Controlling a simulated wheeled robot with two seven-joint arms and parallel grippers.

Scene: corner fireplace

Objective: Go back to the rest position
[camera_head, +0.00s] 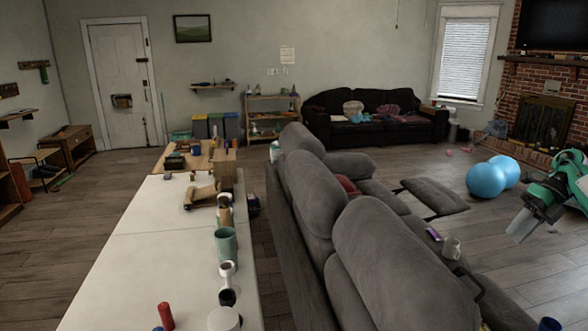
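My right gripper (520,227) is at the right edge of the head view, on a green and black arm. Its pale fingers point down and to the left, over the wood floor. Nothing shows in its fingers, but the gap between them cannot be made out. It is apart from the grey sofa. My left gripper is not in view.
A long white table (120,270) with cups and several small items stands at the left. A grey reclining sofa (390,265) with a raised footrest (433,196) fills the middle. Two blue balls (486,181) lie near the brick fireplace (540,118). Open floor (440,167) lies behind the footrest.

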